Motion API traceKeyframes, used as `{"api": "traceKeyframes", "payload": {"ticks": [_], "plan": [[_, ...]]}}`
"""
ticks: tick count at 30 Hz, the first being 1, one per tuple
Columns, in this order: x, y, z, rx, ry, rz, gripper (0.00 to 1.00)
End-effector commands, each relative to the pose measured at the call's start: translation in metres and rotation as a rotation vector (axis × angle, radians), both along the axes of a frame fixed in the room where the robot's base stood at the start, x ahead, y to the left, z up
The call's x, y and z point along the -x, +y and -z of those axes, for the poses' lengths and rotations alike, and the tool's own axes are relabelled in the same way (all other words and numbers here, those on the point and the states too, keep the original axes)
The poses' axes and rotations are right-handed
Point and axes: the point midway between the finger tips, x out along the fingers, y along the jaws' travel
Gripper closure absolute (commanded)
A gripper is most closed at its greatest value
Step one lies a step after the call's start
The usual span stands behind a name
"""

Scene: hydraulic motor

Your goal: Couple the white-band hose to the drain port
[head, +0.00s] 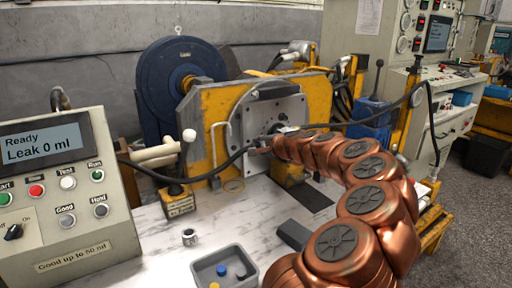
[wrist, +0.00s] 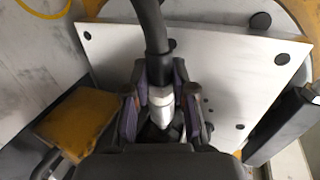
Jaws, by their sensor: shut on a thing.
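My gripper (wrist: 160,112) is shut on a black hose (wrist: 150,30) at its pale, silver-white end fitting (wrist: 160,97). The fitting sits between the two fingers, and the hose runs up out of the wrist view. In the head view my gripper (head: 262,147) is at the front of the motor's grey mounting plate (head: 240,122), which also shows in the wrist view (wrist: 225,75). The drain port cannot be made out; my gripper and arm cover the plate's middle. Whether the fitting touches a port cannot be told.
The console (head: 60,190) at left reads "Ready, Leak 0 ml". A grey tray (head: 225,262) with coloured caps and a small metal fitting (head: 190,237) are on the bench (head: 150,235).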

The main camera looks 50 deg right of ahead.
Motion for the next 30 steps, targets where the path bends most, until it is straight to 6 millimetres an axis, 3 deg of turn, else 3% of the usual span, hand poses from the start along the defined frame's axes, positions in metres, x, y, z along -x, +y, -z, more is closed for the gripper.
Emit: {"api": "traceKeyframes", "payload": {"ticks": [30], "plan": [[0.0014,-0.0049,-0.0009,0.001,-0.001,0.000,1.00]]}}
